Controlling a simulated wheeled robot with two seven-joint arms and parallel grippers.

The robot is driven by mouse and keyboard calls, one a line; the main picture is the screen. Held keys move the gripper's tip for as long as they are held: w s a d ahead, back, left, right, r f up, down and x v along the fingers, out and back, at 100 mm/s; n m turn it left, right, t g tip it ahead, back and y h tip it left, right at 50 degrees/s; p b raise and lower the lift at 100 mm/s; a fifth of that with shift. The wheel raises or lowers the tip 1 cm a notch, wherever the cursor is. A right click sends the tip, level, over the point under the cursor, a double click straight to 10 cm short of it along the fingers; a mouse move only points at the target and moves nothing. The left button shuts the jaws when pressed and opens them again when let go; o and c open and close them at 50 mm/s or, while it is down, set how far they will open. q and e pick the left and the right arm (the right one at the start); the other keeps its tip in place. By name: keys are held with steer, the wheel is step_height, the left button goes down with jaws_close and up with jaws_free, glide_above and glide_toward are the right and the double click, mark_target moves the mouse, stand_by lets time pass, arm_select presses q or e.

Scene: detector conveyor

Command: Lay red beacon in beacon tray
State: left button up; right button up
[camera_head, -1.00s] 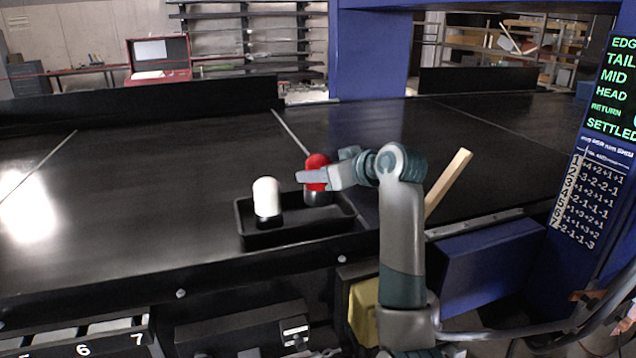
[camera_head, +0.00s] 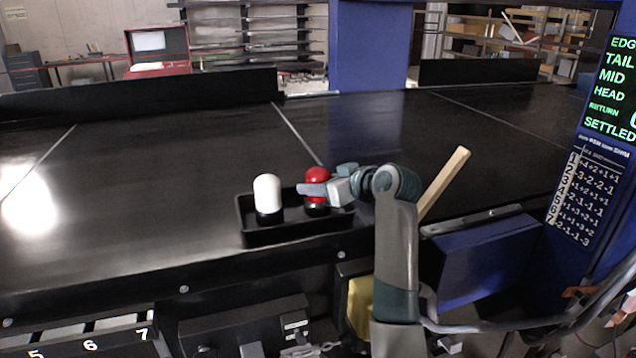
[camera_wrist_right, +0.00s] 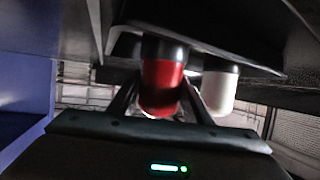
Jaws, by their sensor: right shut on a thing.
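The red beacon (camera_head: 317,175) has a red dome on a black base and stands upright at the right part of the black beacon tray (camera_head: 290,234). My right gripper (camera_head: 318,189) is shut on it from the right side. In the right wrist view the red beacon (camera_wrist_right: 162,88) sits between the two fingers, its black base at the tray (camera_wrist_right: 200,42). Whether the base touches the tray floor is hard to tell. A white beacon (camera_head: 267,193) with a black base stands in the tray's left part. My left gripper is not in view.
The dark conveyor belt (camera_head: 150,190) is broad and mostly clear around the tray. A wooden stick (camera_head: 443,183) leans behind my right arm. A blue post (camera_head: 370,50) stands at the back, and a lit display panel (camera_head: 612,85) is at the right.

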steer(key=shift+f, duration=0.1)
steer(key=o, duration=1.2)
steer(key=shift+s+d+r, duration=0.2)
steer(key=shift+s+d, duration=0.05)
steer(key=shift+d, duration=0.05)
steer(key=b+v, duration=0.4)
steer(key=v, duration=0.7)
steer(key=shift+s, duration=0.1)
